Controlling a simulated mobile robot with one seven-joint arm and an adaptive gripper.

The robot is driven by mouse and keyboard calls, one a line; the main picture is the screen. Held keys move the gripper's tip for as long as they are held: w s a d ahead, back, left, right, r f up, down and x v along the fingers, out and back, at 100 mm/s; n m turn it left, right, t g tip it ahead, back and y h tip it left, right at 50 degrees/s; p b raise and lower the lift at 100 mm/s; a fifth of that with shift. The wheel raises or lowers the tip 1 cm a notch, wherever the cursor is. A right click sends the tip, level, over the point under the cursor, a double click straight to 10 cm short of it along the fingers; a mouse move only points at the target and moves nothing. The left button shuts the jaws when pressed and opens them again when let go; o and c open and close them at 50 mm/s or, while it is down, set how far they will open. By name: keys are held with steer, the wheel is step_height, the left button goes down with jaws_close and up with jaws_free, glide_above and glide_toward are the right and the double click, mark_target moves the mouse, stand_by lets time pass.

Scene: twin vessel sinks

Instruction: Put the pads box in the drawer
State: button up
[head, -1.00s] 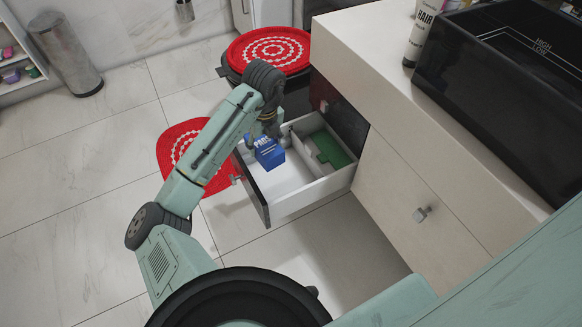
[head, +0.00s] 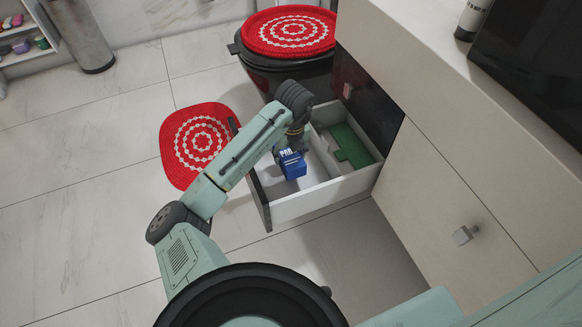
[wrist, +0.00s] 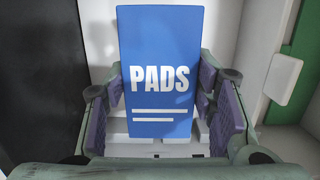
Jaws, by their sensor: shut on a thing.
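The blue pads box (head: 292,163) is held in my gripper (head: 285,150), over the left compartment of the open drawer (head: 318,201). In the wrist view the pads box (wrist: 160,75) stands upright between the purple pads of my gripper (wrist: 162,105), with "PADS" facing the camera. The fingers are shut on its two sides. White drawer surface shows around and below the box. I cannot tell whether the box touches the drawer floor.
A divider (head: 322,150) splits the drawer; a green item (head: 350,146) lies in the right compartment. A bin-like dark seat with a red cover (head: 290,32) stands behind. A round red mat (head: 198,143) lies left. The cabinet (head: 440,165) is at right.

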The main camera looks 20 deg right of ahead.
steer(key=shift+f+b, duration=0.4)
steer(key=shift+f, duration=2.4)
steer(key=shift+f, duration=0.15)
steer(key=o, duration=1.2)
